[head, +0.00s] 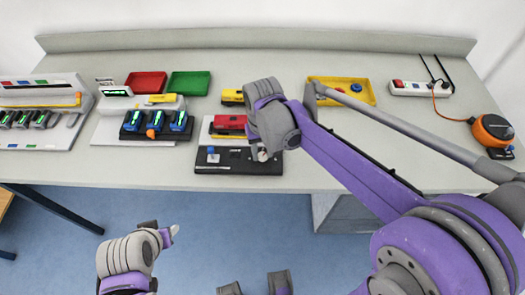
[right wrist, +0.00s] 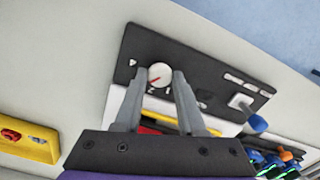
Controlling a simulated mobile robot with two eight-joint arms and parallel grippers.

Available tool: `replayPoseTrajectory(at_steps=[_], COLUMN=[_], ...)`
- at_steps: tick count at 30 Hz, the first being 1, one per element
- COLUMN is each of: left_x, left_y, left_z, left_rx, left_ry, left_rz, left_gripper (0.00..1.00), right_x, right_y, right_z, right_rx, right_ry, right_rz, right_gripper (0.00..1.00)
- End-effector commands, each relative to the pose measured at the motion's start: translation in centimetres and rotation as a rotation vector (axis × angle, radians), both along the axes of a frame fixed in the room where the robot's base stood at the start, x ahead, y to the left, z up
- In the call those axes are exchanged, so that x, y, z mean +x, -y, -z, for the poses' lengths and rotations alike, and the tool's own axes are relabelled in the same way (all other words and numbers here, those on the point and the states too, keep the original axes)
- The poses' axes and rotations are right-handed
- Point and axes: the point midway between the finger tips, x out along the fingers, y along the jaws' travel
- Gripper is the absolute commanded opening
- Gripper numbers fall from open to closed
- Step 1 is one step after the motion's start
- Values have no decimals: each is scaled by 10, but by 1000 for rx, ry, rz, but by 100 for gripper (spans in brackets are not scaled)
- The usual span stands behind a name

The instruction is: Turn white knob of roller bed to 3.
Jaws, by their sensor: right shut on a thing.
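The roller bed's black control panel (head: 222,168) lies at the front edge of the table, below a red block. Its white knob (right wrist: 160,75) is round with a short red mark, which points down-left in the right wrist view. My right gripper (right wrist: 161,74) is shut on the knob, one grey finger on each side. In the head view the right gripper (head: 262,153) hides part of the panel and knob. My left gripper (head: 170,236) hangs low in front of the table; its jaw opening is unclear.
A blue-topped lever (right wrist: 256,122) stands on the same panel. Red (head: 146,82) and green trays (head: 189,83) and a yellow tray (head: 341,90) lie behind. Racks with blue-green blocks stand left. A power strip (head: 420,88) and orange device (head: 493,131) are right.

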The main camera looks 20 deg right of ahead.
Motion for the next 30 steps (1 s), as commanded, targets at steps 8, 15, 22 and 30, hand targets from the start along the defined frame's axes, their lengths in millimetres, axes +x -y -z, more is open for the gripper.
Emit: replayPoseTrajectory(at_steps=[8,15,22,30], left_x=[0,0,0,0], left_y=[0,0,0,0], left_z=[0,0,0,0], left_rx=[0,0,0,0], left_ry=[0,0,0,0], left_rz=[0,0,0,0], left_gripper=[50,50,50,50], right_x=[1,1,1,0], right_y=[0,0,0,0], right_z=[-1,-1,-1,0], right_rx=[0,0,0,0], right_ry=[2,2,1,0], right_rz=[39,40,39,39], right_gripper=[0,0,63,68])
